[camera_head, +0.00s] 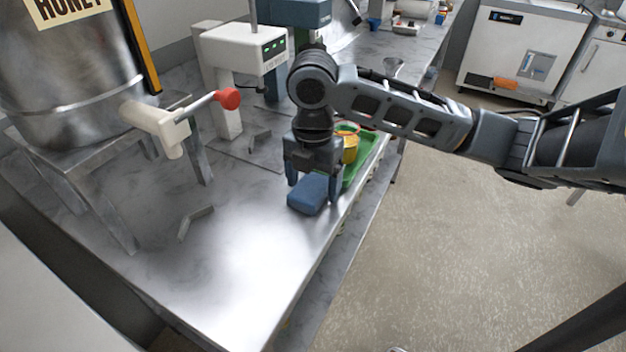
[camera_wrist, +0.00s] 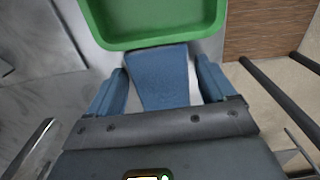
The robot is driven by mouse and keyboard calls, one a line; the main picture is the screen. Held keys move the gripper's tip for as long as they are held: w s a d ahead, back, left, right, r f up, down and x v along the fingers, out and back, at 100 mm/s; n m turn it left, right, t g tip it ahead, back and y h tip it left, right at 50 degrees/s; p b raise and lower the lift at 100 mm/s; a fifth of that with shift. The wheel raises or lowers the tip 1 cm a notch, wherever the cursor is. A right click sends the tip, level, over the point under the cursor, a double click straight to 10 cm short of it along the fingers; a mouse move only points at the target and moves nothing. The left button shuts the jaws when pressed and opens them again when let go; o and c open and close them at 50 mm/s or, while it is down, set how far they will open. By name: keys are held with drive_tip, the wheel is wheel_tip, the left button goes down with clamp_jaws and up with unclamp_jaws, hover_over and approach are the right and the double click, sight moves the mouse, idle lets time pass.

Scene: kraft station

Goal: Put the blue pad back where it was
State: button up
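The blue pad (camera_head: 308,194) is a small block at the right edge of the metal table, just in front of the green tray (camera_head: 361,166). My gripper (camera_head: 314,184) points down over the pad with its fingers spread. In the wrist view the pad (camera_wrist: 160,78) lies between the two fingers of my gripper (camera_wrist: 162,66), with narrow gaps showing at its sides. The green tray (camera_wrist: 150,43) is just beyond the pad there. Whether the pad's underside touches the table is hard to tell.
A yellow container (camera_head: 350,150) stands in the tray. A steel honey tank (camera_head: 70,85) with a red-handled valve (camera_head: 228,98) is at the left. A white machine (camera_head: 243,48) stands behind my gripper. A metal bracket (camera_head: 195,221) lies on the table; the front is clear.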

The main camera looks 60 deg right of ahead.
sight(313, 183)
drive_tip(key=shift+o, duration=0.4)
drive_tip(key=shift+r, duration=0.1)
drive_tip(key=shift+r, duration=0.2)
wheel_tip(313, 183, up, 12)
drive_tip(key=shift+f, duration=0.15)
idle(0.5)
